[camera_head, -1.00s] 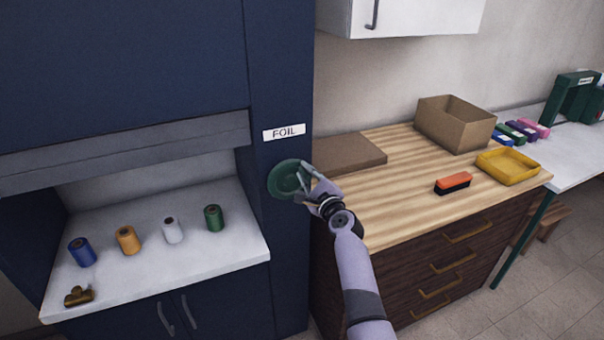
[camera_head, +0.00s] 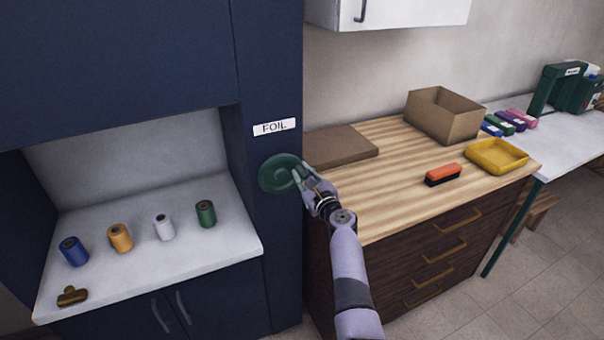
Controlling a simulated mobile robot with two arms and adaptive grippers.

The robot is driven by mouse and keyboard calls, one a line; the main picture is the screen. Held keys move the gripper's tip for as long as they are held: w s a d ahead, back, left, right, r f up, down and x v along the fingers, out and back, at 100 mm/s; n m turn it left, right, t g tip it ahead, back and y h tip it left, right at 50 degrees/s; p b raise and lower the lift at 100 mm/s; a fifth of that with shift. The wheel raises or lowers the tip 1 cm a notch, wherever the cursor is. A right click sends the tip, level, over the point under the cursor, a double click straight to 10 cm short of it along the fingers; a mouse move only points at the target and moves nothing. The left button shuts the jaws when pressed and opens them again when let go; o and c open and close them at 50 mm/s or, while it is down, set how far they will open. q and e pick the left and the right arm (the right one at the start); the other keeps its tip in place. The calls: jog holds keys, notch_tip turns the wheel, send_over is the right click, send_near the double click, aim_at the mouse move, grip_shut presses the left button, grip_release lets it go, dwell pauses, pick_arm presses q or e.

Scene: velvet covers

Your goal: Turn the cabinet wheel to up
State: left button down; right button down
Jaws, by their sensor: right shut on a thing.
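The green round cabinet wheel (camera_head: 274,173) is on the navy front panel of the cabinet (camera_head: 262,60), below a white label reading FOIL (camera_head: 274,127). My right gripper (camera_head: 303,174) is shut on the right side of the wheel's rim, and its fingers hide that part. The cabinet niche (camera_head: 130,155) is open, and no grey shutter shows across it. My left gripper is not in view.
Blue, orange, white and green spools and a brass clip (camera_head: 72,296) are on the niche's white shelf (camera_head: 185,262). Right of the cabinet, a wooden counter (camera_head: 395,195) holds a flat brown board (camera_head: 340,155), an open box (camera_head: 445,115), a brush (camera_head: 443,174) and a yellow tray (camera_head: 497,157).

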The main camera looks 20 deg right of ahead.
jog(key=shift+s+d+f, duration=0.1)
jog(key=shift+f, duration=0.25)
jog(key=c, duration=1.8)
grip_release()
jog(key=shift+c, duration=0.2)
jog(key=o, duration=0.4)
jog(key=shift+r, duration=0.1)
jog(key=shift+c, duration=0.2)
jog(key=shift+r, duration=0.1)
jog(key=shift+r, duration=0.15)
notch_tip(320, 180, up, 10)
jog(key=shift+f, duration=0.2)
